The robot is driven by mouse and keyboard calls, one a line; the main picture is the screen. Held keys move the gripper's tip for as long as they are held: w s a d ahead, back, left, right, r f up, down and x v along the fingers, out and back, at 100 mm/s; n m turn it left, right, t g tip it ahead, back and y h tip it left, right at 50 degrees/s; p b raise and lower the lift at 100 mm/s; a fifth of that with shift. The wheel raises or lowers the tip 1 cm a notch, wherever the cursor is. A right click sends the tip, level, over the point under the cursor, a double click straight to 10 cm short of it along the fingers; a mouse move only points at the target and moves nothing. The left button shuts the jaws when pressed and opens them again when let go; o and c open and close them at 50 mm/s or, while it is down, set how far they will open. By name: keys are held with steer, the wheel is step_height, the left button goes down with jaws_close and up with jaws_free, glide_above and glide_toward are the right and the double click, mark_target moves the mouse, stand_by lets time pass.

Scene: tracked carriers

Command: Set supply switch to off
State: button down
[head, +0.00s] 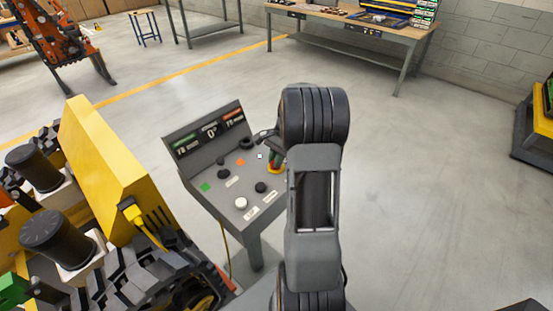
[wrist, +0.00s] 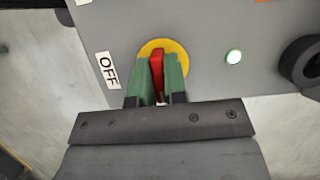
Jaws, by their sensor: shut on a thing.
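The supply switch has a red handle (wrist: 155,62) on a round yellow plate (wrist: 178,46), at the panel edge in the wrist view. A white OFF label (wrist: 107,70) is left of the plate. My gripper (wrist: 157,70) has green finger pads on both sides of the red handle and is shut on it. The handle runs roughly up and down in the wrist view, not toward the label. In the head view the grey control console (head: 215,160) stands left of my arm, and the arm and gripper partly hide the switch at its right edge.
A small lit white lamp (wrist: 234,57) and a black knob (wrist: 302,64) are right of the switch in the wrist view. A yellow machine with tracks (head: 100,155) stands close at left. Open floor (head: 430,200) lies at right; a workbench (head: 350,22) is behind.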

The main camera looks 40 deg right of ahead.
steer(key=n+g+p, duration=0.1)
steer(key=n, duration=0.3)
steer(key=shift+r+h+p, duration=0.1)
steer(key=shift+h+p, duration=0.25)
steer(key=shift+h, duration=0.05)
steer(key=n, duration=0.2)
steer(key=n+g+h+p, duration=0.1)
steer(key=n, duration=0.1)
steer(key=shift+n+g, duration=0.3)
steer(key=shift+n, duration=0.1)
steer(key=n, duration=0.2)
steer(key=n+h, duration=0.1)
steer(key=n, duration=0.1)
steer(key=shift+n+g+h+p, duration=0.3)
steer(key=shift+g, duration=0.1)
steer(key=shift+n+h, duration=0.8)
steer(key=shift+n, duration=1.2)
steer(key=shift+w, duration=0.1)
steer(key=c, duration=1.2)
jaws_free()
steer(key=shift+o, duration=0.2)
